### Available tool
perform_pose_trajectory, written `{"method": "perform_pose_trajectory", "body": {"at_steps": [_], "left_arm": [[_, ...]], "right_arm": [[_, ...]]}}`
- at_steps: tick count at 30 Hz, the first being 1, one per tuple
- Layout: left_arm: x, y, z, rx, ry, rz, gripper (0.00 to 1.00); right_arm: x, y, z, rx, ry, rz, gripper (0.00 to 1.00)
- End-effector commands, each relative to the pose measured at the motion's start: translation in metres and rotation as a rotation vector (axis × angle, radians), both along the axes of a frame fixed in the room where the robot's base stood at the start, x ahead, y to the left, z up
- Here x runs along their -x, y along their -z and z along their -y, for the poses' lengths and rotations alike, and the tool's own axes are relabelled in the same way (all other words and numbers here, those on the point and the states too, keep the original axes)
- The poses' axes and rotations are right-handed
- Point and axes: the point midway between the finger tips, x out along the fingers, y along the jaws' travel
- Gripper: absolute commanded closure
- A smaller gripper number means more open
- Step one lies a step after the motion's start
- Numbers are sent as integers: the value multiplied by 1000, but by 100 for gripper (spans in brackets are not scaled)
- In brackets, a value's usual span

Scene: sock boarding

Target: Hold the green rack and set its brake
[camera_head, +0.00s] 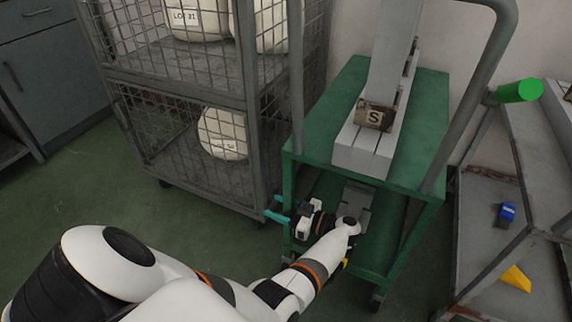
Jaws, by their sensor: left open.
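The green rack (425,115) stands right of centre, with a grey tubular handle (507,35) rising from it and dark casters (376,301) below. My left arm reaches in from the lower left. My left gripper (277,207) has teal fingers, open, beside the rack's front left post, below the top shelf. I cannot tell whether the fingers are around the post or only near it. A small yellow part (345,263) shows low at the rack, partly hidden by my arm. I cannot make out the brake. My right gripper is not in view.
A grey wire cage cart (249,130) with white sacks (222,135) stands close on the left. A grey shelf cart (480,205) with blue and yellow items stands at right. Green floor is free at left.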

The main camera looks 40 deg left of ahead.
Motion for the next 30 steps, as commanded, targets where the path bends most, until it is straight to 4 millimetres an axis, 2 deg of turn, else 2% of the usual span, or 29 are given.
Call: {"method": "perform_pose_trajectory", "body": {"at_steps": [5, 14, 30], "left_arm": [[0, 0, 0, 0, 0, 0, 52], [0, 0, 0, -1, 0, 1, 99], [0, 0, 0, -1, 0, 1, 100]], "right_arm": [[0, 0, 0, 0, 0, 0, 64], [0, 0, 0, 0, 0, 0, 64], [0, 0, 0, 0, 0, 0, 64]]}}
